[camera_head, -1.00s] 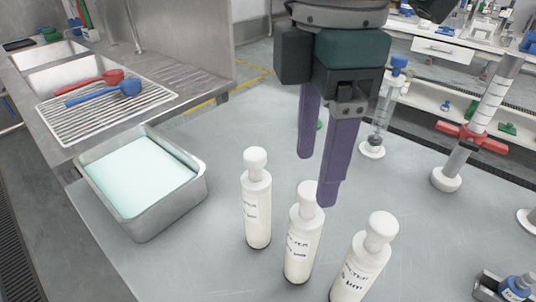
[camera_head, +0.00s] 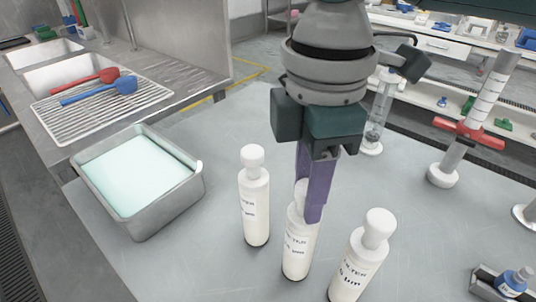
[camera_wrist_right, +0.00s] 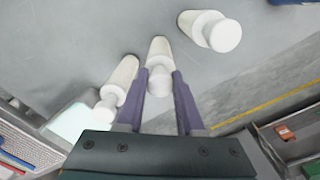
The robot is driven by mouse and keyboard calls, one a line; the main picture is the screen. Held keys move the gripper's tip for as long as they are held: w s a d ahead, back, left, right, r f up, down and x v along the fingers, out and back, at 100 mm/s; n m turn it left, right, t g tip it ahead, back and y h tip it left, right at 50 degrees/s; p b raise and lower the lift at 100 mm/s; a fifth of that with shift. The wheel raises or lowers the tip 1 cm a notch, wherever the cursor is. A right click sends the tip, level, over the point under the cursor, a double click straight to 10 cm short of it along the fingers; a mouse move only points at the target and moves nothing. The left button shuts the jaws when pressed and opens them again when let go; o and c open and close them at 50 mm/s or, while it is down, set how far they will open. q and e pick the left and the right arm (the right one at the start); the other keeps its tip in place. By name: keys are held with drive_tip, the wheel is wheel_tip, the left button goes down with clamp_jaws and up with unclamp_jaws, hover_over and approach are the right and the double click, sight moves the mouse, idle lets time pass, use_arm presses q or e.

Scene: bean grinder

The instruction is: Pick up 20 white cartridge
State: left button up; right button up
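Three white capped cartridges with dark lettering stand upright in a row on the grey table: left (camera_head: 254,195), middle (camera_head: 298,245) and right (camera_head: 362,255). The numbers on their labels are too small to read surely. My right gripper (camera_head: 308,200) points down at the middle cartridge, its purple fingers around the cap and hiding part of it. In the right wrist view, the middle cartridge (camera_wrist_right: 156,50) lies between the two open fingers (camera_wrist_right: 158,76), with a narrow gap at the sides. The left gripper is not in view.
A metal tray with pale green content (camera_head: 203,188) stands left of the cartridges. A sink unit with a drying rack (camera_head: 80,118) is at the far left. A stand with a red clamp (camera_head: 468,132) and a small blue-capped bottle (camera_head: 515,280) are at the right.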

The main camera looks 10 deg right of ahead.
clamp_jaws()
idle(0.8)
